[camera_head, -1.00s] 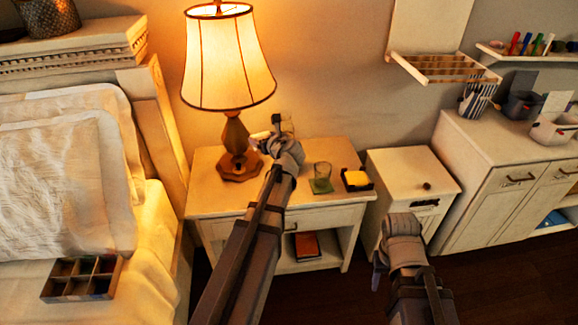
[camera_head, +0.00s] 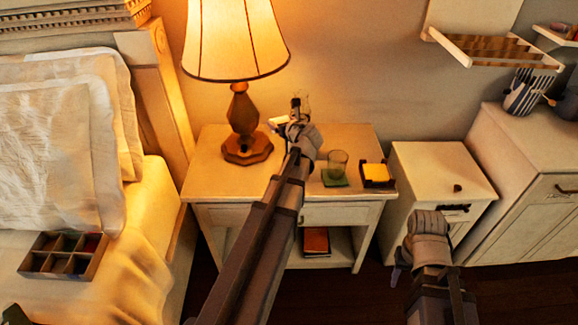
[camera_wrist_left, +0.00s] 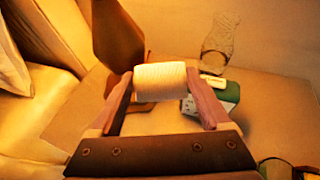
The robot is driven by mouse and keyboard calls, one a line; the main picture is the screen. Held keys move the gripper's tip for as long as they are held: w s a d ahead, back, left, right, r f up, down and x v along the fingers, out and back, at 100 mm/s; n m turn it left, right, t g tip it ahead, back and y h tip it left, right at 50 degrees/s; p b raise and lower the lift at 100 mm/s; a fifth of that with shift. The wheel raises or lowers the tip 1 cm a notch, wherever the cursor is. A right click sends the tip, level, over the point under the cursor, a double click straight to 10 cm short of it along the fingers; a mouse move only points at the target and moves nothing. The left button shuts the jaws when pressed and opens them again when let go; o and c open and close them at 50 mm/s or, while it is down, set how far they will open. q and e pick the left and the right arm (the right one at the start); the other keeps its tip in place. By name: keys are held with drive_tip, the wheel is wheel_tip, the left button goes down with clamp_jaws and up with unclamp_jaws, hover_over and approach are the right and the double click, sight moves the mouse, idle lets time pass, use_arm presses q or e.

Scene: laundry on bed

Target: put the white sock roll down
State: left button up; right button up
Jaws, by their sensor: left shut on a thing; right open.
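The white sock roll (camera_wrist_left: 160,82) is pinched between the fingertips of my left gripper (camera_wrist_left: 160,92) in the left wrist view. In the head view, my left gripper (camera_head: 289,118) is above the rear part of the nightstand (camera_head: 215,180), to the right of the lamp base. The sock roll (camera_head: 279,121) shows there as a small white shape, partly hidden by the gripper. I cannot tell whether it touches the top. My right gripper (camera_head: 404,260) is open, low in front of the small cabinet; its fingers are mostly hidden.
The lamp (camera_head: 247,150) stands left of the left gripper. A glass (camera_head: 337,162) on a green coaster and a dark tray (camera_head: 378,182) with yellow notes stand to the right. A divided box (camera_head: 30,262) lies on the bed. The nightstand's front left is clear.

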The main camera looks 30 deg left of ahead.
use_arm(q)
wheel_tip(320, 180, down, 7)
drive_tip(key=s+a+b, duration=0.1)
drive_tip(key=a+b, duration=0.2)
drive_tip(key=b, duration=0.2)
use_arm(e)
wheel_tip(320, 180, down, 7)
use_arm(q)
drive_tip(key=b, duration=1)
hover_over(276, 168)
wheel_tip(276, 168, down, 10)
drive_tip(key=shift+s+r, duration=0.1)
drive_tip(key=shift+s, duration=0.05)
use_arm(e)
wheel_tip(276, 168, down, 10)
use_arm(q)
drive_tip(key=shift+f, duration=0.2)
drive_tip(key=o, duration=1.1)
drive_tip(key=shift+r, duration=0.1)
drive_tip(key=shift+o, duration=0.2)
